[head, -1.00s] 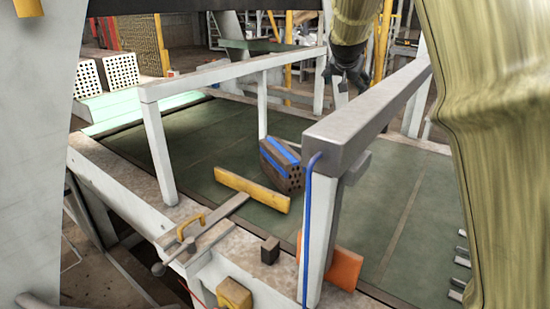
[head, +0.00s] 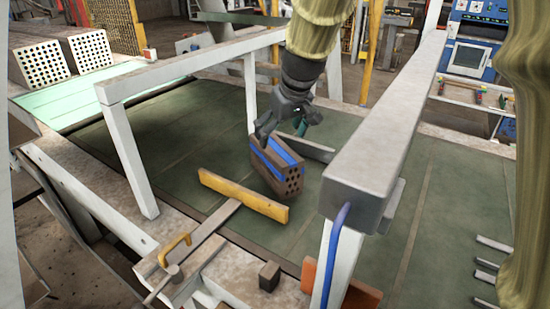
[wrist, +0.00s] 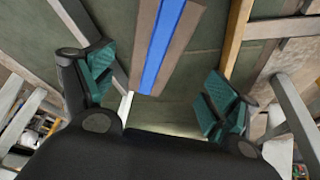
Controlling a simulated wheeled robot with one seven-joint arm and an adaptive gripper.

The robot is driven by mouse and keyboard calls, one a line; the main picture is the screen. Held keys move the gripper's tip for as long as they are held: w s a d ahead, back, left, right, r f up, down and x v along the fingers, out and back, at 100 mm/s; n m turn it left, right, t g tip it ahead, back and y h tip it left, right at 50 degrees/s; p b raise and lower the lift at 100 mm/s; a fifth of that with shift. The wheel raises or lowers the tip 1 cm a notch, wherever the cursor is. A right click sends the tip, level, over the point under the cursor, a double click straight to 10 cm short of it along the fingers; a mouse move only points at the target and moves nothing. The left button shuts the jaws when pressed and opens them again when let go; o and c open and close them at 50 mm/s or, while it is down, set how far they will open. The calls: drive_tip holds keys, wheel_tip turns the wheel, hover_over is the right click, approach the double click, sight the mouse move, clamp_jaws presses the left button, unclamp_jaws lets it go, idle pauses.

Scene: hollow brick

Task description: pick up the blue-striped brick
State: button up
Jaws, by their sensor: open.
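The blue-striped brick (head: 276,166) is brown with blue bands and a face full of holes. It stands tilted on the green belt, just behind the yellow bar. My gripper (head: 283,128) is right above and behind its upper edge in the head view, partly overlapping it. In the wrist view the brick (wrist: 165,45) shows as a brown block with a blue stripe, ahead of and between the two teal finger pads. Whether a finger touches the brick cannot be told.
A yellow bar (head: 242,195) on a metal arm lies close in front of the brick. A white side rail (head: 190,66) and a thick grey rail (head: 385,130) flank the belt. A small dark block (head: 269,276) sits on the near ledge.

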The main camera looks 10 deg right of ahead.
sight(277, 148)
drive_tip(key=shift+w+a+f, duration=0.15)
drive_tip(key=shift+f, duration=0.45)
drive_tip(key=shift+d+p+x, duration=0.1)
drive_tip(key=shift+p+x, duration=0.25)
drive_tip(key=shift+x, duration=0.7)
drive_tip(key=shift+d+p+x, duration=0.15)
drive_tip(key=shift+p+x, duration=0.15)
drive_tip(key=shift+x, duration=0.7)
drive_tip(key=shift+d+p+x, duration=0.2)
drive_tip(key=shift+p+x, duration=1)
drive_tip(key=shift+x, duration=1.5)
drive_tip(key=shift+w, duration=0.2)
drive_tip(key=shift+c, duration=0.5)
drive_tip(key=c, duration=1.7)
drive_tip(key=shift+r, duration=0.1)
clamp_jaws()
drive_tip(key=shift+r, duration=0.1)
